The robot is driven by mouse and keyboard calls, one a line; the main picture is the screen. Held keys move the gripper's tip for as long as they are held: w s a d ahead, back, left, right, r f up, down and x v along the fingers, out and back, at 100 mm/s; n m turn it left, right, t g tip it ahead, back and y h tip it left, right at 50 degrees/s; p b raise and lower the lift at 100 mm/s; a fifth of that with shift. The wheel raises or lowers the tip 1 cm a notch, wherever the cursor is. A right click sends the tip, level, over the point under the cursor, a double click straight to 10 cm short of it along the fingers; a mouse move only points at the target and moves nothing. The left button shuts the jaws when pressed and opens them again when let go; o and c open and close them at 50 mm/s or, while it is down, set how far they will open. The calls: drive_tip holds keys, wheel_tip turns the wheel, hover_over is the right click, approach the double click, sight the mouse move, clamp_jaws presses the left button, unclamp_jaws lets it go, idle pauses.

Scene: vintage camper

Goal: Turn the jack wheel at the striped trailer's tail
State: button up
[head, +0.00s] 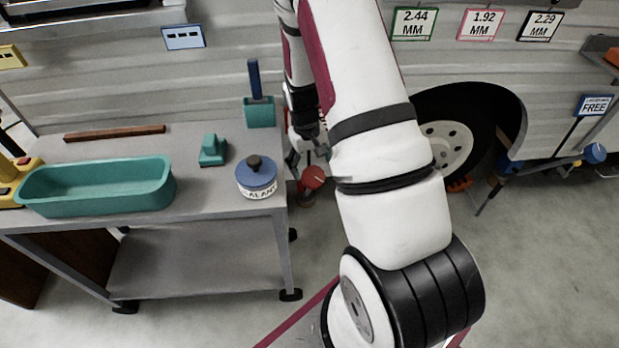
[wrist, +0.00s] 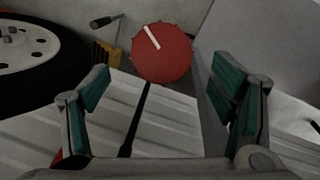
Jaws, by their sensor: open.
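A red round wheel (wrist: 162,53) with a notched rim and a white stripe marking faces me in the wrist view. A thin dark rod runs from just below it toward the camera. My gripper (wrist: 163,80) is open, its two teal-padded fingers apart on either side below the wheel, with nothing between them. In the head view the red wheel (head: 313,177) is low beside the trailer wall, right of the bench, partly hidden by my arm. My gripper (head: 309,150) is close above it there, mostly hidden. I cannot tell whether they touch.
A grey bench (head: 215,180) holds a teal tray (head: 110,190), a blue-lidded jar (head: 257,178) and a teal block (head: 213,150). A trailer tyre (head: 465,120) and a blue knob (head: 595,153) by a "FREE" sign are at right. Floor at lower right is clear.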

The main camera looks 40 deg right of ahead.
sight(313, 173)
drive_tip(key=f, duration=0.2)
drive_tip(key=f+b, duration=0.1)
drive_tip(key=f, duration=0.2)
drive_tip(key=shift+s+d+f+b, duration=0.1)
drive_tip(key=shift+d+f+b, duration=0.2)
drive_tip(key=shift+f+b, duration=0.1)
drive_tip(key=shift+c, duration=0.3)
drive_tip(key=c, duration=1.1)
